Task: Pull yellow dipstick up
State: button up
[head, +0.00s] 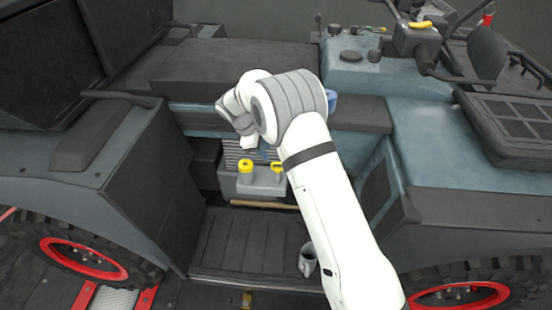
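A small yellow handle (276,166), which looks like the dipstick, sticks up from the right part of a grey block in the vehicle's open middle bay. It is partly beside my arm's edge in the picture. A round yellow cap (246,166) stands on the same block to its left. My white arm reaches in from the lower right and bends over the bay. Its end, with my gripper (248,142), is above and left of the dipstick, apart from it in the picture. The fingers are not clear, so I cannot tell whether they are open or shut.
Dark side panels (140,165) flank the bay, with a ribbed step (240,242) below. A grey cup-like object (308,260) stands by my arm. A seat ledge (235,70) lies above, and a control console (360,65) is at the upper right. Red-rimmed wheels (85,258) sit at both sides.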

jog(key=x, duration=0.6)
jog(key=shift+f, duration=0.2)
jog(key=shift+d, duration=0.15)
grip_shut()
